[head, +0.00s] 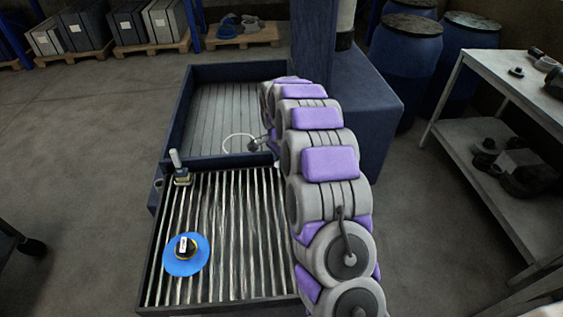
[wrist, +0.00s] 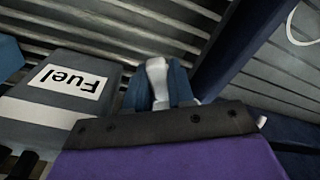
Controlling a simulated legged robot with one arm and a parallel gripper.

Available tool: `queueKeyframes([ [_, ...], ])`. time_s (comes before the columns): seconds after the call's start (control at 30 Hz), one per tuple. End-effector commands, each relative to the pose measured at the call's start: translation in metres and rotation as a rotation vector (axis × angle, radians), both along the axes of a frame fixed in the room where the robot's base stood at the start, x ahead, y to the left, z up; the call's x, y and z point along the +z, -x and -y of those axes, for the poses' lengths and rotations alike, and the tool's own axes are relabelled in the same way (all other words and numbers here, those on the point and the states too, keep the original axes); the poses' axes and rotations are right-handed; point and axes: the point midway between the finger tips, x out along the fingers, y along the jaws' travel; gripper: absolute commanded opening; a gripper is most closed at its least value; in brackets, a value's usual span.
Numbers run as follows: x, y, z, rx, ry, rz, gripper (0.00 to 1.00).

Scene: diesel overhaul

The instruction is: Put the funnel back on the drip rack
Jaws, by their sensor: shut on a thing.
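My gripper (wrist: 157,72) is shut on a pale narrow piece (wrist: 157,84) between its bluish fingers; I cannot tell whether this is part of the funnel. In the head view my arm hides most of the gripper, near the divider of the rack. The slatted drip rack (head: 230,230) is in front of the arm. On its left part lies a blue disc (head: 178,267) with a black and yellow centre bearing a white label; it may be a funnel, but I cannot tell. A thin white ring (head: 226,136) shows past the divider, and also in the wrist view (wrist: 290,24).
A grey thing labelled "Fuel" (wrist: 45,118) is close at left in the wrist view. A white-topped item (head: 176,160) stands at the rack's far left corner. A dark blue column base (head: 355,110) and a grey bench (head: 500,90) are at right. Open floor lies left.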

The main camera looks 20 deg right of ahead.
Motion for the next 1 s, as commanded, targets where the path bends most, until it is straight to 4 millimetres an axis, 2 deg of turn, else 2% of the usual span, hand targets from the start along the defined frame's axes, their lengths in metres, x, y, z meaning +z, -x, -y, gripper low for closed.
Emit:
queueKeyframes([
  [1.0,-0.023,0.0,0.0,0.0,0.001,0.001,0.0],
])
